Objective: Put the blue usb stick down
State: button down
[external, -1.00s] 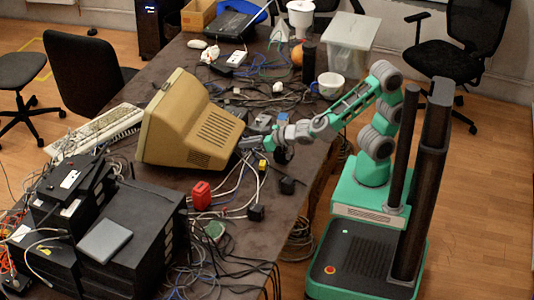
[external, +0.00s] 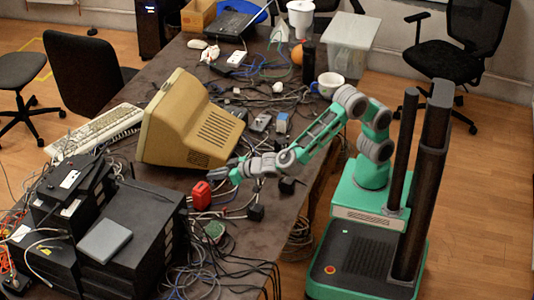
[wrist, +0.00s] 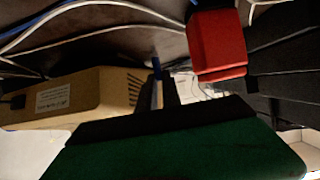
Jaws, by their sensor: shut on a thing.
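My gripper (external: 222,173) is over the table (external: 262,120), between the beige monitor and the red object. In the wrist view its dark fingers (wrist: 160,92) are close together. They are shut on the blue usb stick (wrist: 156,66), of which only a narrow blue piece shows between and above the fingers. The rest of the stick is hidden by the fingers. In the external view the stick is too small to make out at the gripper's tip. I cannot tell how far it is above the table.
The beige monitor (external: 195,125) stands just behind the gripper; it shows at left in the wrist view (wrist: 70,92). A red object (external: 201,195) is close by, also in the wrist view (wrist: 218,45). Cables and black adapters (external: 256,212) lie around. Black boxes (external: 130,240) stand front left.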

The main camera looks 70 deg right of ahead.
jog(key=shift+w+a+f, duration=0.1)
jog(key=shift+w+f, duration=0.05)
jog(key=shift+f, duration=0.8)
jog(key=shift+w+f, duration=0.1)
jog(key=shift+f, duration=0.8)
jog(key=c, duration=1.5)
grip_release()
jog(key=shift+c, duration=0.2)
jog(key=shift+s+r, duration=0.15)
jog(key=shift+s, duration=0.05)
jog(key=v, duration=1.1)
jog(key=shift+s, duration=0.25)
jog(key=shift+r, duration=0.15)
